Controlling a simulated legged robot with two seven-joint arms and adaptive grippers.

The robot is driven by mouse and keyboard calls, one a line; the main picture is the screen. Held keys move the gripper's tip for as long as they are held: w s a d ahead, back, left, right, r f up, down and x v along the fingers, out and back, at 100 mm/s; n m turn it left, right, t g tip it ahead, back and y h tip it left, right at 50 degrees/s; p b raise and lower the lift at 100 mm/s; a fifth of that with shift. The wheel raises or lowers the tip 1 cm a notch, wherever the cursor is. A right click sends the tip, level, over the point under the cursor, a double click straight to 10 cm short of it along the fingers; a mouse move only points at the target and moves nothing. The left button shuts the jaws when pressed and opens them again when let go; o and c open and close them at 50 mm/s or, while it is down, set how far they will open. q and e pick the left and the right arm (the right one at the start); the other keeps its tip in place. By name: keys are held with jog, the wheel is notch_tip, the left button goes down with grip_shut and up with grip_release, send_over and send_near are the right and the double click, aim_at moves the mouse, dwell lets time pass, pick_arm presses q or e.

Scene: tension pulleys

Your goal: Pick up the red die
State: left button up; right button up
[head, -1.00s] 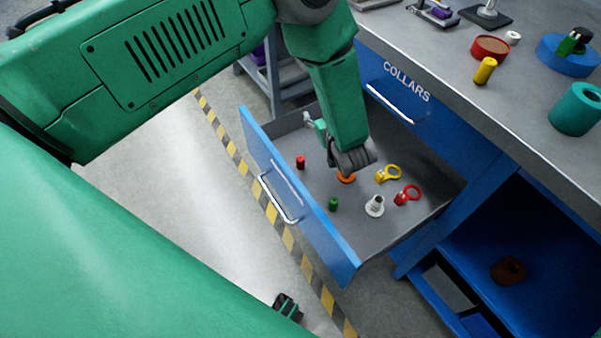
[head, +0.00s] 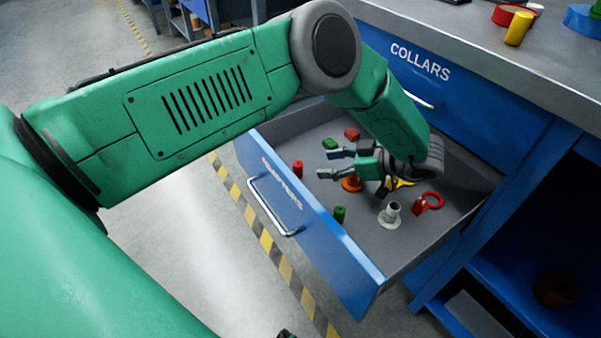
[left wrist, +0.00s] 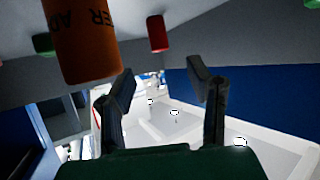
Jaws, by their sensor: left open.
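Two red pieces lie in the open drawer (head: 330,260): a small block-like one (head: 352,134) at the back, and an upright cylinder (head: 298,170) near the drawer front. I cannot tell for sure which is the die; the block looks more like one. My left gripper (head: 328,163) is open and empty, low inside the drawer, its fingers pointing left toward the red cylinder, with a gap between. In the left wrist view, which looks upside down, a red cylinder (left wrist: 157,33) shows beyond the open fingers (left wrist: 165,80).
An orange piece (head: 351,185) stands just below my left gripper. A green block (head: 330,144), green cylinder (head: 340,214), pale flanged piece (head: 390,215), red ring piece (head: 428,202) and partly hidden yellow piece (head: 400,183) share the drawer. The drawer front (head: 285,205) is a raised edge.

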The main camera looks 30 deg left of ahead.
aim_at(300, 164)
pick_arm(q)
jog(key=x, duration=0.3)
jog(key=shift+a, duration=0.1)
jog(key=shift+b+x, duration=0.8)
jog(key=shift+x, duration=1.85)
grip_shut()
